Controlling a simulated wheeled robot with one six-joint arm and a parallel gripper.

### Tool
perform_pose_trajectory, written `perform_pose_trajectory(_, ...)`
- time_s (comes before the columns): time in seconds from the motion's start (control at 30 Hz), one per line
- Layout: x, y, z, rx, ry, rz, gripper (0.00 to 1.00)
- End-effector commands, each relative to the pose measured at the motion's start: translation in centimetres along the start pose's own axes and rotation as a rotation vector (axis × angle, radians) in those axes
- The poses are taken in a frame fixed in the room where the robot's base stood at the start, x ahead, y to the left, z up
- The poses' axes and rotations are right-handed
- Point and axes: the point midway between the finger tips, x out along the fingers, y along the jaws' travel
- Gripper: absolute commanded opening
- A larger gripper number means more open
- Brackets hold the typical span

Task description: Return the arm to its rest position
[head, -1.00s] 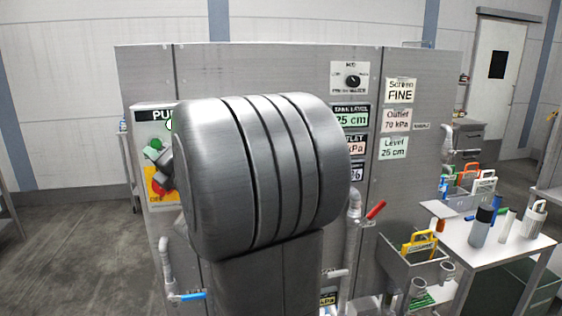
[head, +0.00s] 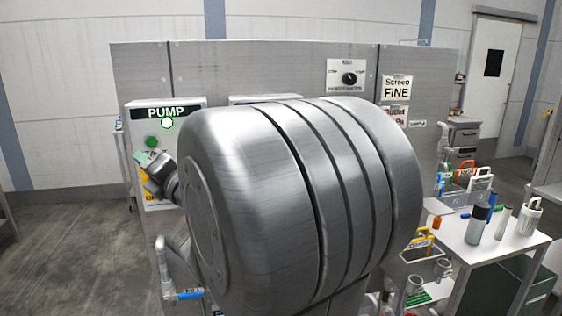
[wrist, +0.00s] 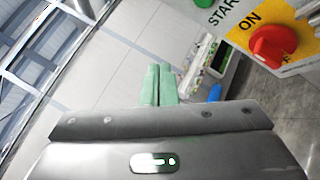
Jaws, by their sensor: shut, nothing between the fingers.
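My gripper (wrist: 159,85) shows in the wrist view with its two green fingers pressed together and nothing between them. In the head view my gripper (head: 144,159) is small, at the left end of my large grey arm link, in front of the pump panel (head: 165,113). In the wrist view a red knob (wrist: 272,45) on a yellow plate marked ON lies to the right of the fingers, apart from them. A green START part (wrist: 225,12) is at the top.
My arm hides much of the grey cabinet (head: 140,70), including its middle displays. A dial (head: 348,78) and a Screen FINE label (head: 397,88) show above. A pipe with a blue handle (head: 188,295) is at lower left. A white table (head: 485,250) with bottles stands right. The left floor is clear.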

Motion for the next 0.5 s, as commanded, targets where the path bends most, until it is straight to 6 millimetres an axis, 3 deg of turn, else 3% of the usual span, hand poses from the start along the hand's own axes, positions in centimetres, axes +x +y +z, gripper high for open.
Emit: perform_pose_trajectory(0.5, 0.83, -0.4, 0.64, 0.001, 0.0, -0.001, 0.0)
